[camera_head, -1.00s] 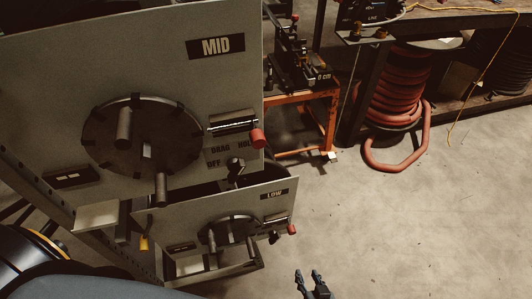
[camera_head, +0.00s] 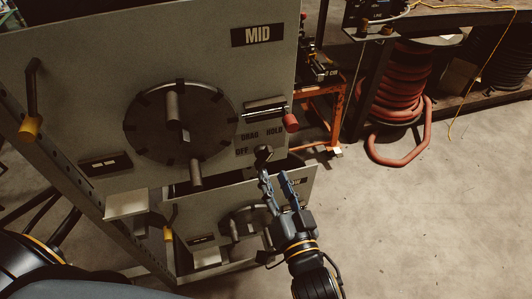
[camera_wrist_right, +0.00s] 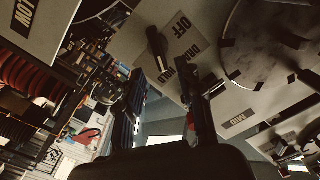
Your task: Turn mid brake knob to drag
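The mid brake knob (camera_head: 263,153) is a small black knob at the lower right of the grey MID panel (camera_head: 80,70), beside the labels OFF, DRAG and HOLD. I cannot tell for sure which label it points at. My right gripper (camera_head: 275,176) is open and empty just below the knob, with its fingers pointing up at it. In the right wrist view the knob (camera_wrist_right: 156,42) shows beyond the fingertips, apart from them, and my right gripper (camera_wrist_right: 163,76) has a clear gap between its fingers. My left gripper is not in view.
A round black wheel with handles (camera_head: 180,122) is left of the knob. A red-tipped lever (camera_head: 291,119) sticks out above right of it. The LOW panel (camera_head: 300,205) is below, partly behind my right arm. A red hose reel (camera_head: 398,85) stands back right; the floor at right is clear.

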